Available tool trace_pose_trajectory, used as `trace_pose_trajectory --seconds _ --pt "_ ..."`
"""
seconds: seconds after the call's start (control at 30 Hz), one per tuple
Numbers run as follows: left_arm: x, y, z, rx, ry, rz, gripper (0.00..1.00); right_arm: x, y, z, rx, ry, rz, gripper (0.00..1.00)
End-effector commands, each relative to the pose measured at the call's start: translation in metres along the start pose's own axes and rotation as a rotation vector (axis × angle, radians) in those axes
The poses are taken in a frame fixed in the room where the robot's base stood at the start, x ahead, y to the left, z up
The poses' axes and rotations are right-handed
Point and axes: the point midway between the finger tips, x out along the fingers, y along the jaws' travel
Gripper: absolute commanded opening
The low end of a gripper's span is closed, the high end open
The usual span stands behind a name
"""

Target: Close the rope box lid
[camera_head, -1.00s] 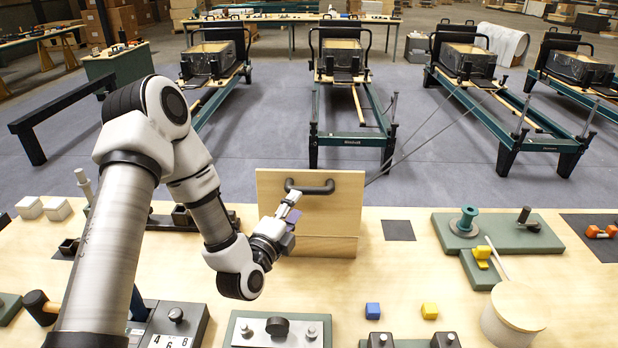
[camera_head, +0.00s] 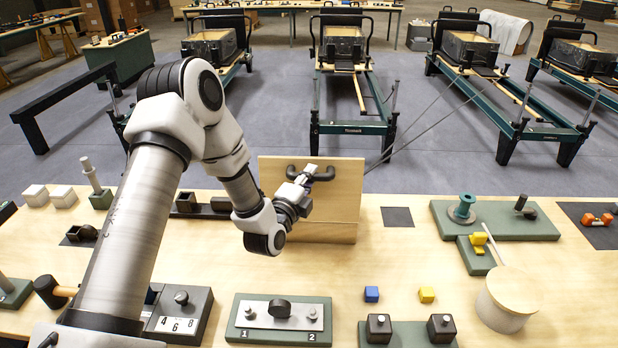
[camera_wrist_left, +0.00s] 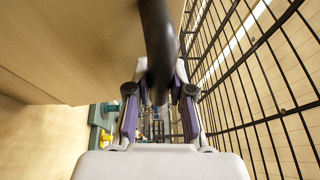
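The rope box (camera_head: 320,231) stands at the back edge of the wooden bench. Its pale wooden lid (camera_head: 335,192) is raised upright and carries a black curved handle (camera_head: 325,170) on its front face. The handle also shows in the left wrist view (camera_wrist_left: 158,40), beside the wooden panel. The inside of the box is hidden. My right gripper is in no view.
A green board with a spool (camera_head: 461,209) lies right of the box. In the left wrist view a black wire grid (camera_wrist_left: 260,80) runs close along the right.

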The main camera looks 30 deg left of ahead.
Motion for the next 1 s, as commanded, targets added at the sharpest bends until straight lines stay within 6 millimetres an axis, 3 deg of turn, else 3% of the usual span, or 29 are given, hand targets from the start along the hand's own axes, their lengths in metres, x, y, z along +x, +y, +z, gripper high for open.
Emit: trace_pose_trajectory --seconds 0.17,0.3,0.43,0.63,0.93,0.97,1.0 --pt "0.007 -0.006 0.003 -0.016 0.0 0.041 0.0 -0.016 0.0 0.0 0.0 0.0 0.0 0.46" --pt "0.027 -0.013 0.012 -0.063 -0.001 0.156 0.0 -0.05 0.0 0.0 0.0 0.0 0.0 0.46" --pt "0.049 -0.006 0.02 -0.116 0.0 0.284 0.0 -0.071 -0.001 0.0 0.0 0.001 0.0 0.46" --pt "0.066 0.007 0.027 -0.165 -0.001 0.397 0.0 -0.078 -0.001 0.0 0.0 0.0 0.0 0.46" --pt "0.067 0.01 0.027 -0.17 0.002 0.41 0.0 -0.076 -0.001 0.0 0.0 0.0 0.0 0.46" --pt "0.067 0.01 0.027 -0.17 0.002 0.41 0.25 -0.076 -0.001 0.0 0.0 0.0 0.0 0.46" --pt "0.067 0.01 0.027 -0.17 0.002 0.41 0.39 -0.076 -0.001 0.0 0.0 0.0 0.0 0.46"
